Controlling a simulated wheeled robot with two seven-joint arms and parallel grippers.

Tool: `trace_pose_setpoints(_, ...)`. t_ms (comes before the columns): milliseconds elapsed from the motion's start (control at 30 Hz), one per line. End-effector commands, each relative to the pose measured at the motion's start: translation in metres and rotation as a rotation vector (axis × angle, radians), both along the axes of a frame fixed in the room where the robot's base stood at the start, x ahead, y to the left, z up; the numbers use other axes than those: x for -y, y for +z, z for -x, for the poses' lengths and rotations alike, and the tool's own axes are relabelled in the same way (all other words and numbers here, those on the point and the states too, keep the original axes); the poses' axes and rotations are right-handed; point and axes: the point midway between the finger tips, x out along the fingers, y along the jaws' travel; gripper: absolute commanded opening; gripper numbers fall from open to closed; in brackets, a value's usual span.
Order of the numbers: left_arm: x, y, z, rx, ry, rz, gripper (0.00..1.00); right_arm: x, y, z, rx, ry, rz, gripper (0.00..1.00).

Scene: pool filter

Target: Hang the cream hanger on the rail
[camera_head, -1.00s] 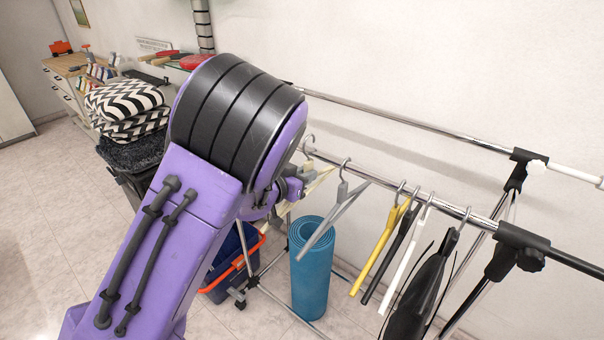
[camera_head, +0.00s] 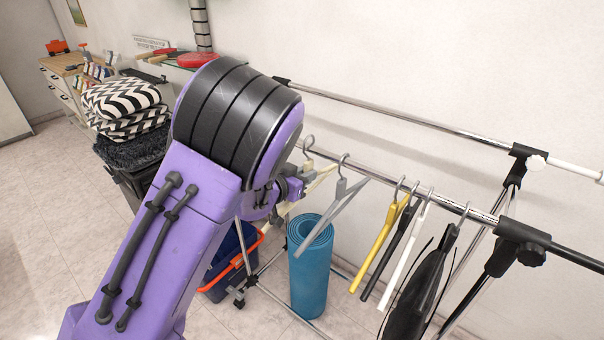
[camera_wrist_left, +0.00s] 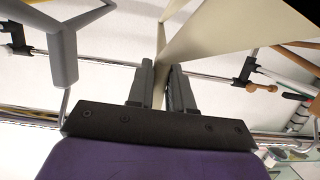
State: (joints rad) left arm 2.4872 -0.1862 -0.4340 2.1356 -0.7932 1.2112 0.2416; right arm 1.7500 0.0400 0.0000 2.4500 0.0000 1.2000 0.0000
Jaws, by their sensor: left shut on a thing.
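The cream hanger (camera_head: 320,178) is partly hidden behind my left arm in the head view. Its grey hook (camera_head: 308,144) shows at the rail (camera_head: 375,176), near the rail's visible left end; I cannot tell whether the hook bears on it. My left gripper (camera_head: 298,187) is shut on the hanger. In the left wrist view the cream hanger (camera_wrist_left: 215,35) passes between the two fingers of the gripper (camera_wrist_left: 160,85) and spreads out above them. My right gripper is not in view.
A grey hanger (camera_head: 342,205) hangs just right of the cream one. Yellow (camera_head: 380,245), black and white hangers and a dark item (camera_head: 415,285) hang further right. A second rail (camera_head: 400,117) runs behind. A blue rolled mat (camera_head: 310,275) stands below.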

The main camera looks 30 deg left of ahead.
Motion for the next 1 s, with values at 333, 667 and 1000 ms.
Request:
trace_pose_setpoints(333, 0.001, -0.007, -0.003, 0.0, 0.0, 0.0, 0.0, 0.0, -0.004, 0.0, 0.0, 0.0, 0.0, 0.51)
trace_pose_setpoints(667, 0.0, -0.009, -0.003, 0.0, 0.0, 0.0, 0.0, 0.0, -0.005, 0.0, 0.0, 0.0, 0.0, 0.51)
trace_pose_setpoints(1000, 0.0, -0.013, -0.001, 0.0, 0.0, -0.001, 0.0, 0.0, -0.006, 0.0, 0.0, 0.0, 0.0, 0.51)
